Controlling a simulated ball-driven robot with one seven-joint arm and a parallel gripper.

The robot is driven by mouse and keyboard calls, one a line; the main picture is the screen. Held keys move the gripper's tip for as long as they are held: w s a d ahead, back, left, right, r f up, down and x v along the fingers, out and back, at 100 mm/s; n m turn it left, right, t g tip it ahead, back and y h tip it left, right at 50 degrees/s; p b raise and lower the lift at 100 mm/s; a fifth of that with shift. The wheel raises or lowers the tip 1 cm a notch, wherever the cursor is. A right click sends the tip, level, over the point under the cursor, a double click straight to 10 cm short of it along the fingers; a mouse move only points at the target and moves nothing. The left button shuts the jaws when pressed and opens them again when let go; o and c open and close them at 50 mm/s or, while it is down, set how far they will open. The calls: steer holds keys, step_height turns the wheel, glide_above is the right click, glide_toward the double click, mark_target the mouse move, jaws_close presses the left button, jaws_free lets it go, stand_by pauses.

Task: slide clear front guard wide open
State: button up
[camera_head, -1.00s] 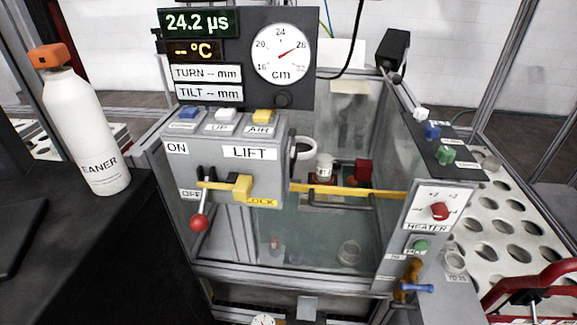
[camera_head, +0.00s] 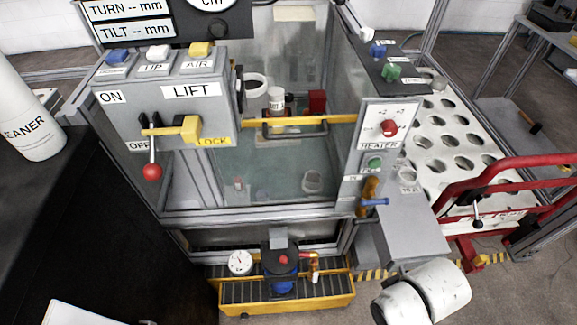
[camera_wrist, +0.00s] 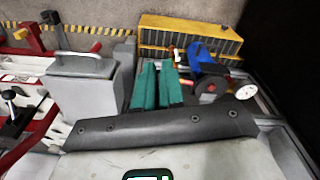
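The clear front guard (camera_head: 270,180) is a see-through panel across the front of the tank. A yellow bar (camera_head: 335,118) crosses the front above it, with a dark handle (camera_head: 295,132) at the bar. The guard spans the opening between the LIFT box and the heater column; its exact edges are hard to make out. My gripper's two teal fingers (camera_wrist: 157,88) show in the wrist view, close together, with nothing visibly held. They are apart from the guard, facing the floor and the pump tray. In the head view my fingers are not visible; only my white arm link shows.
The LIFT box (camera_head: 170,95) has a red-knobbed lever (camera_head: 152,171) and a yellow LOCK tab (camera_head: 190,128). A yellow pump tray (camera_head: 318,305) lies below. A red-railed cart (camera_head: 500,180) stands right.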

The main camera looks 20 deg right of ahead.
steer(key=o, duration=0.6)
steer(key=w+a+t+y, duration=0.1)
steer(key=w, duration=0.2)
steer(key=w+a+r+m+t+y, duration=0.1)
steer(key=w+a+t, duration=0.1)
steer(key=w, duration=0.2)
steer(key=w+a+t+y+p, duration=0.1)
steer(key=w+a+t, duration=0.1)
steer(key=w, duration=0.2)
steer(key=shift+w+a+r+m, duration=0.15)
steer(key=shift+w+r+m, duration=0.1)
steer(key=shift+r+m, duration=0.15)
steer(key=shift+c, duration=0.2)
steer(key=m+t+h+p, duration=0.2)
steer(key=m+t, duration=1.2)
glide_toward(298, 136)
steer(key=w+p, duration=0.1)
steer(key=w, duration=0.2)
steer(key=w+r+p, duration=0.1)
steer(key=w, duration=0.6)
steer(key=shift+w+a+r+p, duration=0.1)
steer(key=shift+w+r+p, duration=0.1)
steer(key=shift+r+p, duration=0.15)
steer(key=shift+f, duration=0.1)
jaws_close()
